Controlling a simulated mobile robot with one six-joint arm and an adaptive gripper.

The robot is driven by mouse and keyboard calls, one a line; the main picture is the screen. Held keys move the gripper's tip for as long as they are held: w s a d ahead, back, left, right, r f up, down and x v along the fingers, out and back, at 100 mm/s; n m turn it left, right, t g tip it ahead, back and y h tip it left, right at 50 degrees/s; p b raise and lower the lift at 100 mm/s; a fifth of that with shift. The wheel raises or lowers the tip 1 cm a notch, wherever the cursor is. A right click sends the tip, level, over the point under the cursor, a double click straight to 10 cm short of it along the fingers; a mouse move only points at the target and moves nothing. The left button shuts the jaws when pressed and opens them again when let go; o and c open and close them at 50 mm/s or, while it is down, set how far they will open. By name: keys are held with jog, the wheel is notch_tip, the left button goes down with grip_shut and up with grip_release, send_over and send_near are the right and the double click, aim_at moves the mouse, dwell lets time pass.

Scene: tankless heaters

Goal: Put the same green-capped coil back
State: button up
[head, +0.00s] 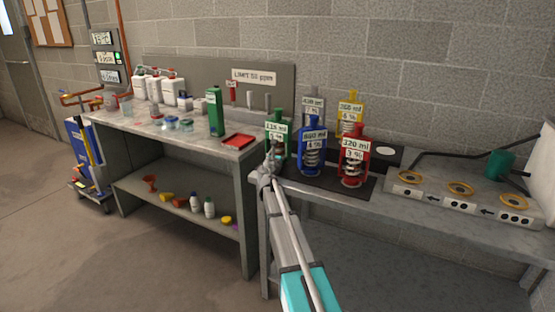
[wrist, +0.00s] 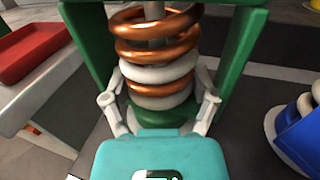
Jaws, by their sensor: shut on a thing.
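The green-capped coil (head: 278,130) is upright at the left end of the dark mat (head: 300,181), with a white label on its front. In the wrist view its copper and whitish coil turns (wrist: 158,50) stand inside a green frame. My gripper (head: 269,163) is shut on it from the front; its two pale fingers (wrist: 160,108) press either side of the lower turns. I cannot tell whether its base touches the mat. Blue (head: 312,150), red (head: 354,160), yellow (head: 350,115) and grey (head: 313,105) capped coils stand to its right.
The blue coil is close on the right and also shows in the wrist view (wrist: 300,135). A red tray (head: 238,141) lies on the left bench, near the gap between benches. A panel with yellow rings (head: 460,189) sits on the right bench. A green cup (head: 498,164) stands behind it.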

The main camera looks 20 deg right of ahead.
jog(key=shift+f, duration=0.25)
jog(key=o, duration=1.2)
jog(key=shift+r, duration=0.1)
jog(key=shift+r, duration=0.15)
jog(key=v, duration=1.2)
